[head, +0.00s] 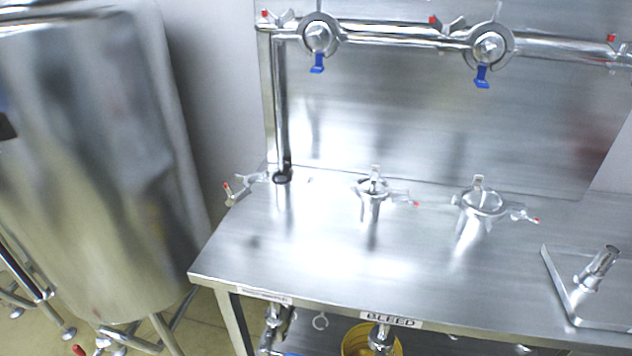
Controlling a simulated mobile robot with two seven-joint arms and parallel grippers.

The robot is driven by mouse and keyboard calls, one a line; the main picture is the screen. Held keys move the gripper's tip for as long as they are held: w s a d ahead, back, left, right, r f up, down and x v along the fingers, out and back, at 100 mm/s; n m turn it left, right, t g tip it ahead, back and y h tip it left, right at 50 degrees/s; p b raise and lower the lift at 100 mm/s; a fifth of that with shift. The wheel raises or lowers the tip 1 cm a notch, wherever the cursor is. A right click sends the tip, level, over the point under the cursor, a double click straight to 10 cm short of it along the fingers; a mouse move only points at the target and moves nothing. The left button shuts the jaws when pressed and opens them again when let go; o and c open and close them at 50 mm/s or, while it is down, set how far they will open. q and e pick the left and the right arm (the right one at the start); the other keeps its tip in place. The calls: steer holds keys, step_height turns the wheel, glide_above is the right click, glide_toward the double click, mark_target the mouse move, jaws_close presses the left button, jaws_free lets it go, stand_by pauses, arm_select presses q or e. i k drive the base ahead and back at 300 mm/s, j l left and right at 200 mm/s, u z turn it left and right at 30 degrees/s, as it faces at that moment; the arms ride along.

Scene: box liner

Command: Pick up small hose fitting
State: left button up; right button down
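Two shiny metal fittings with clamps stand on the steel table (300,255) in the head view. The smaller fitting (371,208) is near the middle, with a red-tipped clamp handle pointing right. The larger, wider fitting (474,228) is to its right, also with a red-tipped clamp handle. A narrow, tilted metal tube-like piece (598,268) is at the far right. I cannot tell for certain which one is the small hose fitting. Neither of my grippers is in view.
A steel pipe (390,36) with blue-handled valves (319,38) runs along the back panel. An open clamp (240,187) lies at the table's back left corner. A large steel tank (90,170) stands left. A yellow bucket (358,337) is below. The table's front left is clear.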

mark_target(594, 274)
steer(key=u, duration=0.35)
steer(key=z, duration=1.85)
steer(key=l, duration=0.2)
